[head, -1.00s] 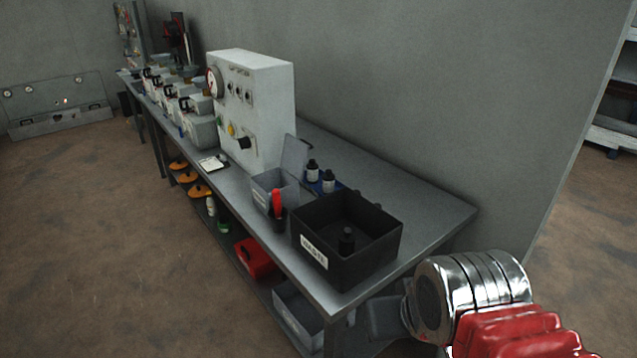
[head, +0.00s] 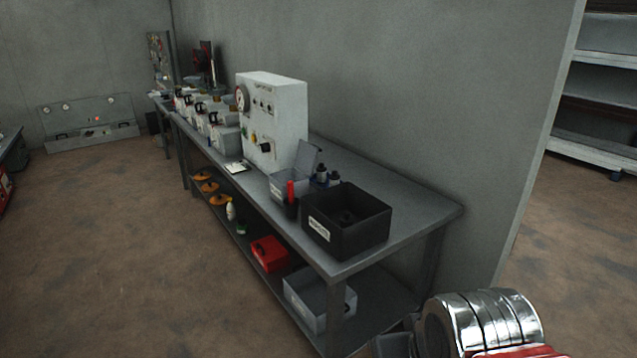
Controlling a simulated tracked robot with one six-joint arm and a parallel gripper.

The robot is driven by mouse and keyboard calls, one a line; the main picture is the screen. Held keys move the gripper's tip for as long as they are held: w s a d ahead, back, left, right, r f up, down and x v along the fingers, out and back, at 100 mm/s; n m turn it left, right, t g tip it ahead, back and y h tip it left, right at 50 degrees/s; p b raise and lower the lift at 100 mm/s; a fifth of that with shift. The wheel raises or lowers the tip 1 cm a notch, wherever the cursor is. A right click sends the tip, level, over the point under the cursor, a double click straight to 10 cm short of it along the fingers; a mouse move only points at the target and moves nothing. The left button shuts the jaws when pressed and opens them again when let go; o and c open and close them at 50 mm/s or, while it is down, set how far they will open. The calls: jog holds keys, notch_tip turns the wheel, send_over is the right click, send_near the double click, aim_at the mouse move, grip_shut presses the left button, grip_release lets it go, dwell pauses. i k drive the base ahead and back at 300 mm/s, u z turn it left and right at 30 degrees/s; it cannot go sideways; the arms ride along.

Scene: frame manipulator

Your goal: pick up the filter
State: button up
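I cannot tell for certain which object is the filter. A small dark object (head: 347,218) lies inside the black bin (head: 367,238) at the near end of the bench. Dark-capped bottles (head: 322,174) stand on the bench behind that bin. My gripper is mostly out of sight: a dark grey part (head: 393,346) shows at the bottom edge, left of my silver arm joint, and its fingers cannot be made out. It is apart from the bin, in front of the bench's near end.
The long grey bench (head: 420,212) runs along the wall. It carries a white gauge box (head: 285,125), a grey open box (head: 289,187) and a red-handled tool (head: 290,195). A red case (head: 269,253) and grey crate (head: 310,300) sit on its lower shelf.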

aim_at(321, 170)
jog(key=u, duration=0.4)
jog(key=i, duration=0.5)
jog(key=u, duration=0.9)
jog(key=i, duration=1.45)
jog(key=z, duration=0.2)
jog(key=i, duration=0.65)
jog(key=z, duration=0.7)
jog(key=i, duration=0.45)
jog(key=z, duration=0.75)
